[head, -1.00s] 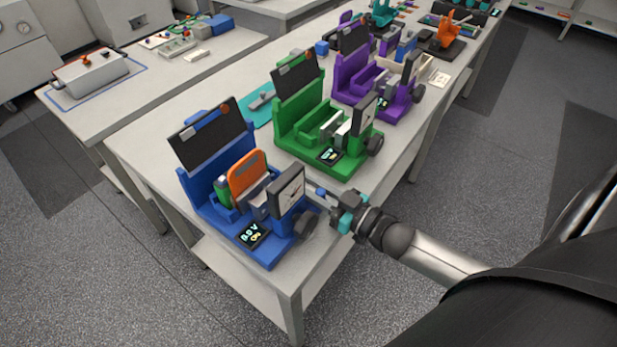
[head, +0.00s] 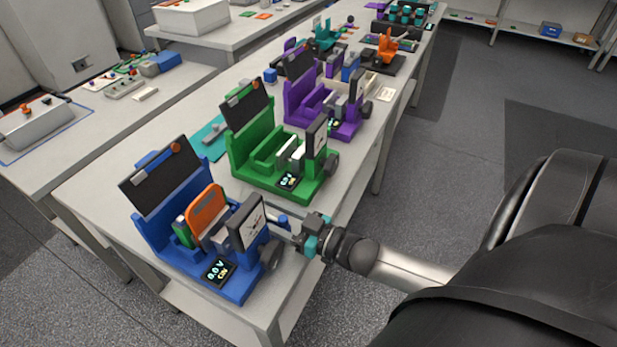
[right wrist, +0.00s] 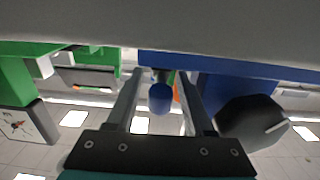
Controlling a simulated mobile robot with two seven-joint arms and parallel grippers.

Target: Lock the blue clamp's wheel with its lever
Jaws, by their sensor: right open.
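The blue clamp (head: 165,243) stands at the near end of the bench. It has a dark wheel (head: 271,254) on its right side, which also shows in the right wrist view (right wrist: 252,122). A lever with a round blue tip (head: 284,219) sits beside the wheel. In the right wrist view the blue tip (right wrist: 160,98) is between my finger bars, with a gap on each side. My right gripper (head: 284,232) is open at the clamp's right side, around the lever tip; contact cannot be told. My left gripper is out of view.
A green clamp (head: 262,176) stands just behind the blue one, and a purple clamp (head: 312,110) farther back. An orange-framed piece (head: 206,206) sits in the blue clamp. The bench's right edge is close under my right arm; the floor beyond is clear.

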